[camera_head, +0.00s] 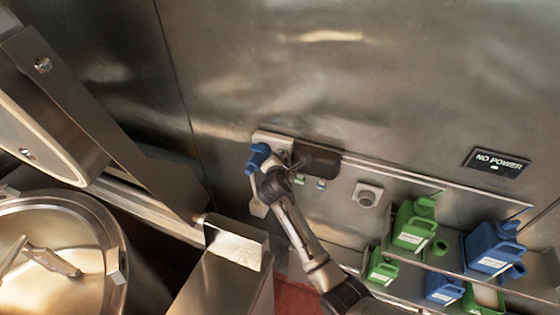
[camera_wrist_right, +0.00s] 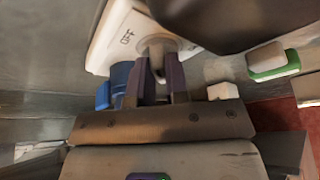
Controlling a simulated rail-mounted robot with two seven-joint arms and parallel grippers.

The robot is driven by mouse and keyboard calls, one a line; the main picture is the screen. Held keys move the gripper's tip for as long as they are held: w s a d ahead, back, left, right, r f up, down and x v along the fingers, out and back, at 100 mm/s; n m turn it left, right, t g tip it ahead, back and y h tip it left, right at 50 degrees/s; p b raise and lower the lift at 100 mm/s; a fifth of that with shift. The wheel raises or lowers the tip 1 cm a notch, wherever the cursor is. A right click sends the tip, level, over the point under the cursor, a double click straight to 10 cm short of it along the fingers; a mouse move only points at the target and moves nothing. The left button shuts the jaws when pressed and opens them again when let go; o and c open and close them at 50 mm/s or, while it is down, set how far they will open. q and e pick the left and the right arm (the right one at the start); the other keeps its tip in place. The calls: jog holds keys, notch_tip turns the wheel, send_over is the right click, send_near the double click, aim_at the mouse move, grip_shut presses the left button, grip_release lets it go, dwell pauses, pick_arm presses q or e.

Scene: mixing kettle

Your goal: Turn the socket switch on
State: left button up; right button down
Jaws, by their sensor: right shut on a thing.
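The socket (camera_head: 272,138) is a pale plate on the steel wall, with a blue plug (camera_head: 258,157) at its left side. In the right wrist view, its white plate (camera_wrist_right: 112,38) carries the word OFF, and a round grey switch knob (camera_wrist_right: 157,44) stands out from it. My right gripper (camera_wrist_right: 158,78) is shut on the switch knob, one dark finger on each side. The blue plug also shows just left of the fingers (camera_wrist_right: 119,78). In the head view my right gripper (camera_head: 276,172) partly hides the socket. My left gripper is out of view.
A dark rounded box (camera_head: 318,160) sits right of the socket. A NO POWER sign (camera_head: 495,162) is on the wall at right. Green jugs (camera_head: 413,228) and blue jugs (camera_head: 493,248) stand on shelves at lower right. A large metal kettle (camera_head: 55,250) is at lower left.

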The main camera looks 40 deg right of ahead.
jog(key=shift+s+d+f+m+t+h+b, duration=0.15)
jog(key=shift+m+t+b, duration=0.5)
jog(key=shift+m+b, duration=0.75)
jog(key=shift+a+f+m+t+h+b, duration=0.15)
jog(key=shift+m+t+b, duration=0.45)
jog(key=shift+m+b, duration=0.85)
jog(key=shift+s+d+f+m+t+b, duration=0.15)
jog(key=shift+m+t+b, duration=0.65)
jog(key=shift+b, duration=1.05)
jog(key=shift+w+m, duration=0.1)
jog(key=shift+m, duration=0.15)
jog(key=c, duration=1.4)
grip_release()
jog(key=b+v, duration=0.2)
jog(key=v, duration=1.2)
jog(key=shift+w+r, duration=0.1)
jog(key=shift+w, duration=0.05)
